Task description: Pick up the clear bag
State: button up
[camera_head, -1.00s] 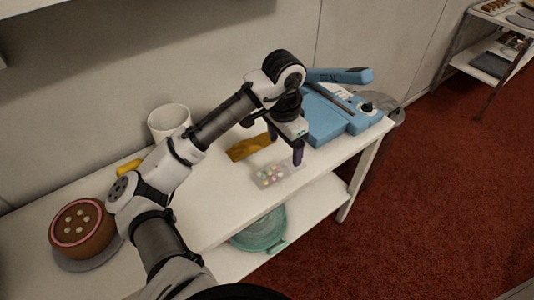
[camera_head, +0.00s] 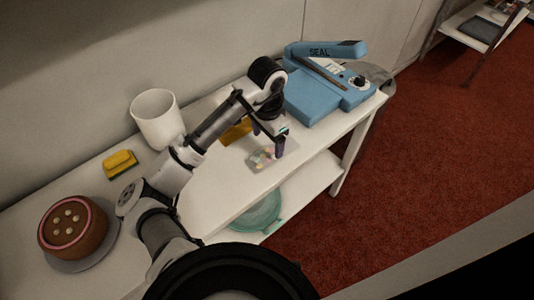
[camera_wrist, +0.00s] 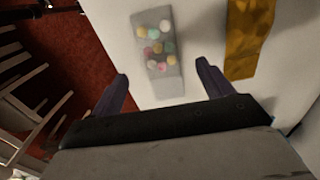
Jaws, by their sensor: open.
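The clear bag (camera_head: 259,161) lies flat on the white table near its front edge, with several pastel round pieces inside. In the wrist view the clear bag (camera_wrist: 165,86) lies between and beyond my fingertips, its empty clear end closest to me. My gripper (camera_head: 268,141) is above the bag and hides part of it in the head view. In the wrist view my gripper (camera_wrist: 162,70) has its two purple fingers wide apart, with nothing held. I cannot tell the exact height above the bag.
A gold bag (camera_head: 236,132) lies just beside the clear one. A blue sealer (camera_head: 315,98) stands to the right. A white container (camera_head: 157,118), yellow sponge (camera_head: 120,163) and brown cake (camera_head: 72,226) are to the left. A teal item (camera_head: 258,214) sits on the lower shelf.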

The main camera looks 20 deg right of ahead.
notch_tip(320, 180, down, 5)
jog(key=shift+a+f+p, duration=0.1)
jog(key=shift+p, duration=0.65)
jog(key=c, duration=1.1)
jog(key=shift+o, duration=0.2)
